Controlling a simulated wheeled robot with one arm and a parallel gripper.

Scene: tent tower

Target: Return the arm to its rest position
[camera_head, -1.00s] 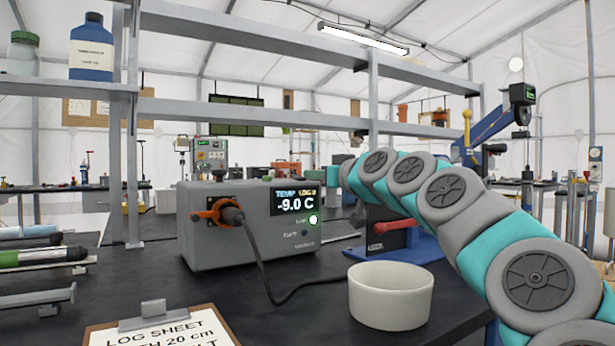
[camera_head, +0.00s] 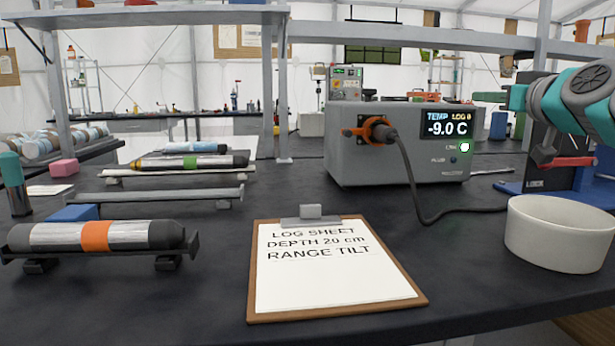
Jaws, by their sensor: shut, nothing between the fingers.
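My teal and grey arm (camera_head: 590,95) reaches in from the right edge at shelf height. The finer shape of the fingers is too small to make out.
A grey meter (camera_head: 400,165) reading -9.0 C has a cable plugged in. A white bowl (camera_head: 560,235) and a blue stand (camera_head: 592,185) with a red handle lie below my arm. A clipboard (camera_head: 262,300) lies in front; tubes on racks (camera_head: 95,237) are left.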

